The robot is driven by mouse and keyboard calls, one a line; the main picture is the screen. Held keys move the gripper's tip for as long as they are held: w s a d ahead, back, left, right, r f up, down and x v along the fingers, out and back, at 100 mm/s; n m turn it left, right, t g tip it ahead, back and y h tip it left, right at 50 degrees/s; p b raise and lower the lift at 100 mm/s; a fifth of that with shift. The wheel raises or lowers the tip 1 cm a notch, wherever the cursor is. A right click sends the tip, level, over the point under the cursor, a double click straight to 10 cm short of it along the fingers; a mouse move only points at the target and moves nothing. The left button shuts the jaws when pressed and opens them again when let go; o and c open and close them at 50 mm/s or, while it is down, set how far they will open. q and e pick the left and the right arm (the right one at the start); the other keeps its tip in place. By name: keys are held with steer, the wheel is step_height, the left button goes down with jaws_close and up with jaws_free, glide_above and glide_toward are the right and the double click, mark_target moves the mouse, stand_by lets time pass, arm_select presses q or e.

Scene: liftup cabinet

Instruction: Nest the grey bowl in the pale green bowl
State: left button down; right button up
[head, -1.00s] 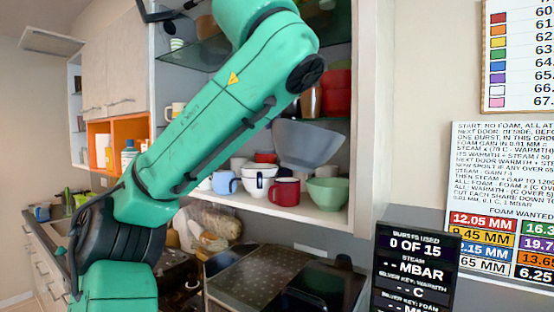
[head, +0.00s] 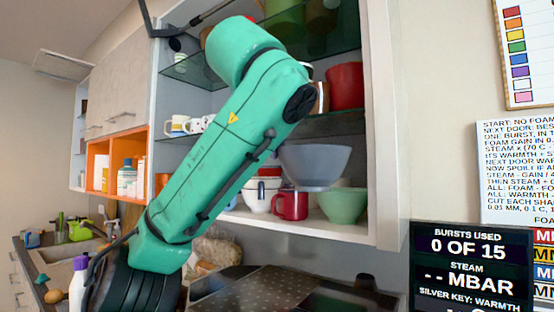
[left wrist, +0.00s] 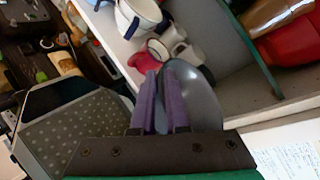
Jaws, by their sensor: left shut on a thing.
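The grey bowl (head: 318,165) is held upright above the lowest shelf in the head view. My left gripper (left wrist: 158,100) is shut on its rim; the purple fingers and part of the grey bowl (left wrist: 198,98) show in the left wrist view. In the head view my arm hides these fingers. The pale green bowl (head: 343,206) stands on the lowest shelf, below and slightly right of the grey bowl. The grey bowl's base is near the green rim in the picture; I cannot tell if they touch. The green bowl is hidden in the wrist view. My right gripper is not in view.
A red mug (head: 291,205) and a white bowl (head: 258,196) stand left of the green bowl. A glass shelf (head: 338,124) with a red pot (head: 345,86) is above the grey bowl. The cabinet's side wall (head: 385,120) bounds the right.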

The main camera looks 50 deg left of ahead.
arm_select(q)
steer(key=shift+w+r+p, duration=0.2)
steer(key=shift+w+p, duration=0.15)
steer(key=shift+p, duration=0.35)
steer(key=shift+w+r, duration=0.1)
steer(key=shift+w, duration=0.25)
steer(key=w+a+p, duration=0.2)
steer(key=w+p, duration=0.2)
steer(key=w, duration=0.3)
steer(key=w+a+p, duration=0.3)
steer(key=w+p, duration=0.1)
steer(key=w, duration=0.3)
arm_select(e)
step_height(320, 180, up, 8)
arm_select(q)
step_height(320, 180, down, 6)
steer(key=b, duration=0.5)
steer(key=shift+w, duration=0.15)
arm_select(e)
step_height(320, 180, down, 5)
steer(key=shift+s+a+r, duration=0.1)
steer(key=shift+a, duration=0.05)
arm_select(q)
steer(key=shift+f, duration=0.3)
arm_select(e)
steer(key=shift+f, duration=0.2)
